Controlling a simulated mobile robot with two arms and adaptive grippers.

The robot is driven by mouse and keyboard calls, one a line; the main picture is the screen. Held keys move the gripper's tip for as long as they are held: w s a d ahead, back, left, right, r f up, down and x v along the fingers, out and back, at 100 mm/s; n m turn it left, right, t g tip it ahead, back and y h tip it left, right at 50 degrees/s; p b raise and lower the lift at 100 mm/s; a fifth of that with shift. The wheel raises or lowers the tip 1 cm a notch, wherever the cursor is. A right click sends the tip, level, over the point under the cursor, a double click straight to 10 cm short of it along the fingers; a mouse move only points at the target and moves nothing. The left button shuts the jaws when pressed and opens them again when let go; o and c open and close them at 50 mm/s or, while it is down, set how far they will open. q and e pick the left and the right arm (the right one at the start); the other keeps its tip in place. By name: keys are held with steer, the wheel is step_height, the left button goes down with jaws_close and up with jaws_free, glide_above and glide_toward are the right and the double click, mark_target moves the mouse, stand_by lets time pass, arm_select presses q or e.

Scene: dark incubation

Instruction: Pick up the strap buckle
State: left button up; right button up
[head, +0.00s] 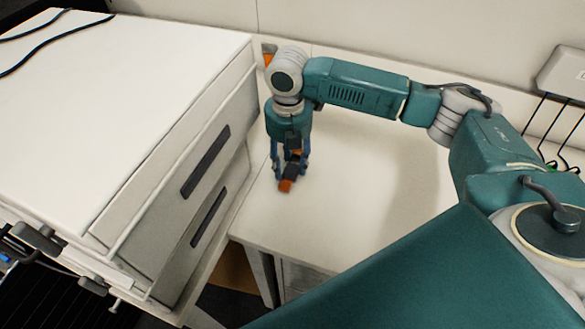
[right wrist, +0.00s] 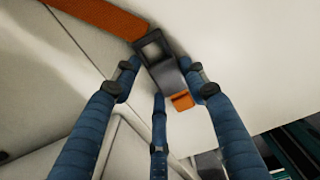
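The strap buckle (head: 290,172) is a dark frame with an orange end, on the white worktop close to the cabinet. In the right wrist view the buckle (right wrist: 154,50) joins an orange strap (right wrist: 105,17) running to the upper left, and a short orange end (right wrist: 182,101) shows at its other side. My right gripper (head: 290,165) points down over the buckle, its blue fingers spread around it. In the right wrist view two fingertips of the gripper (right wrist: 160,72) flank the buckle and the third is below; firm contact is not clear. My left gripper is not in view.
A white cabinet (head: 120,75) with dark handles stands directly left of the buckle. The white worktop (head: 345,200) is clear to the right, with its front edge below. A wall runs behind. A white box (head: 562,72) with hanging cables is at the far right.

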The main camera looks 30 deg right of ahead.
steer(key=c, duration=0.4)
steer(key=shift+r, duration=0.1)
steer(key=shift+r, duration=0.65)
step_height(320, 180, up, 12)
steer(key=b, duration=0.2)
step_height(320, 180, up, 15)
steer(key=p, duration=0.3)
glide_above(289, 167)
steer(key=shift+f, duration=0.2)
